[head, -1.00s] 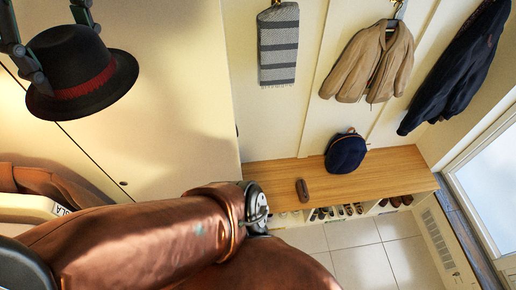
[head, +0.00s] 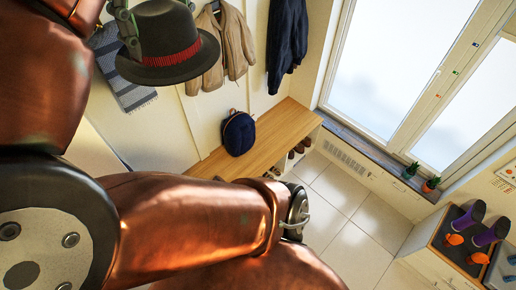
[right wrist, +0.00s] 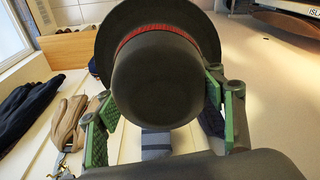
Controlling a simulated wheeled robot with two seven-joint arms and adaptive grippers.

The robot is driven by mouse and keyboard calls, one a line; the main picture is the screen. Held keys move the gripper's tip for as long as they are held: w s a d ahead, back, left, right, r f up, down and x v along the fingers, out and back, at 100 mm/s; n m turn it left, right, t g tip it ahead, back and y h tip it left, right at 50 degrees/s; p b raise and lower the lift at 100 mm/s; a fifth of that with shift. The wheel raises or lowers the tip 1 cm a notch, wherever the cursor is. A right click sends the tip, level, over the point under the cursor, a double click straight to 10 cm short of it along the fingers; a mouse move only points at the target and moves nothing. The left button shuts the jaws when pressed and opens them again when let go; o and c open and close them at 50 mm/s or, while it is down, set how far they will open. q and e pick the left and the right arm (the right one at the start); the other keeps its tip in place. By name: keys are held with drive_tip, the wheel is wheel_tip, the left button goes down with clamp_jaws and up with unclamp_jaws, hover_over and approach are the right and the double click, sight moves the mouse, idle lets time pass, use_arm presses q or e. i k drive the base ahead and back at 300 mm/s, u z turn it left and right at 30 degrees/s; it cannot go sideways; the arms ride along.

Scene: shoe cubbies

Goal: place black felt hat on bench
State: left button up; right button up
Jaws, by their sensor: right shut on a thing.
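The black felt hat (head: 168,45) with a red band hangs in the air at the upper left of the head view. My right gripper (head: 127,32) is shut on it at its left side. In the right wrist view the hat (right wrist: 155,85) fills the middle, crown toward the camera, between the green finger pads. The wooden bench (head: 268,137) runs along the wall, lower and farther off than the hat. My left gripper is not in view.
A dark blue backpack (head: 238,133) sits on the bench. The bench's right part looks clear. Shoes (head: 298,149) sit in the cubbies below. A tan jacket (head: 236,42), a dark coat (head: 287,40) and a grey striped scarf (head: 122,75) hang behind. A window (head: 385,65) is at right.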

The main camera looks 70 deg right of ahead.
sight(231, 172)
drive_tip(key=z, duration=1.2)
drive_tip(key=i, duration=1)
drive_tip(key=u, duration=0.05)
